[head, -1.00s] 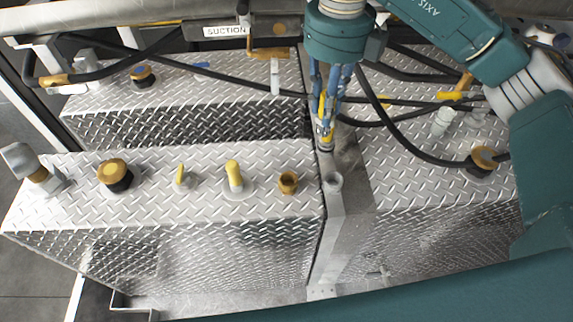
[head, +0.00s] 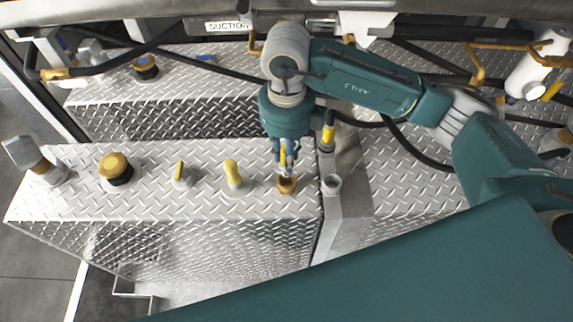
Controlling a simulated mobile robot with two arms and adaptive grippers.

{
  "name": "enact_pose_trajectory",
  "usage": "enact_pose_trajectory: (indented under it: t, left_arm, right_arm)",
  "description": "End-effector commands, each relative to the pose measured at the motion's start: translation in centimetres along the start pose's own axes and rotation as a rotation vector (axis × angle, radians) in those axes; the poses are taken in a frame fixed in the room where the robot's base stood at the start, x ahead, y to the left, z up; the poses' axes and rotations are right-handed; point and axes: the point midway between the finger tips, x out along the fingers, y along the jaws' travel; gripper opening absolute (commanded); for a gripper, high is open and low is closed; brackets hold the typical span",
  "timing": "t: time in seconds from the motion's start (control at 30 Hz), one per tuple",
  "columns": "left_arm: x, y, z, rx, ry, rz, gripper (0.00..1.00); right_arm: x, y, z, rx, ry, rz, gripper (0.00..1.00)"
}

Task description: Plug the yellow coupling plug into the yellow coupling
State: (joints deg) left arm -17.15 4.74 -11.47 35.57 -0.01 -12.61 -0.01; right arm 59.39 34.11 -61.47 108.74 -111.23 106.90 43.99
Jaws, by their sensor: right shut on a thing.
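The brass-yellow coupling (head: 287,187), a short open cup, stands directly below the fingertips. The fingers hide the plug's lower end and part of the cup's mouth, so I cannot tell whether plug and coupling touch. My left gripper is not in view.
Left of the coupling are a yellow-topped fitting (head: 233,173), a small yellow-handled fitting (head: 180,173) and a brass cap (head: 115,166). Black hoses cross behind.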

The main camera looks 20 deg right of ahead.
Motion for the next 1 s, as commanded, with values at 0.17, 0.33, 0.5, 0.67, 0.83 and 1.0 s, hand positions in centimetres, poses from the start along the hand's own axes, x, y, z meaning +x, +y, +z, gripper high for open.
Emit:
enact_pose_trajectory:
  t: [0.17,0.33,0.5,0.67,0.83,1.0]
  left_arm:
    - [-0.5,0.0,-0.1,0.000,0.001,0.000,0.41]
    - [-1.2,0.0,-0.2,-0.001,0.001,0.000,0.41]
    - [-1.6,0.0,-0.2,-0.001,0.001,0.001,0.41]
    - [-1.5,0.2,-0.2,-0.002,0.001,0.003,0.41]
    - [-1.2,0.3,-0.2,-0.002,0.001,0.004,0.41]
    - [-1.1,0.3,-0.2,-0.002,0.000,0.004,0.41]
  right_arm:
    - [1.6,0.0,0.1,0.001,-0.001,0.000,0.00]
    - [3.9,0.0,-0.1,0.002,0.003,0.001,0.00]
    - [5.7,0.0,0.1,0.000,-0.001,0.000,0.00]
    - [5.9,0.0,0.1,0.000,-0.003,0.000,0.00]
    - [6.2,0.0,0.1,0.000,-0.003,0.000,0.00]
    - [6.2,0.0,0.1,0.000,-0.001,0.000,0.40]
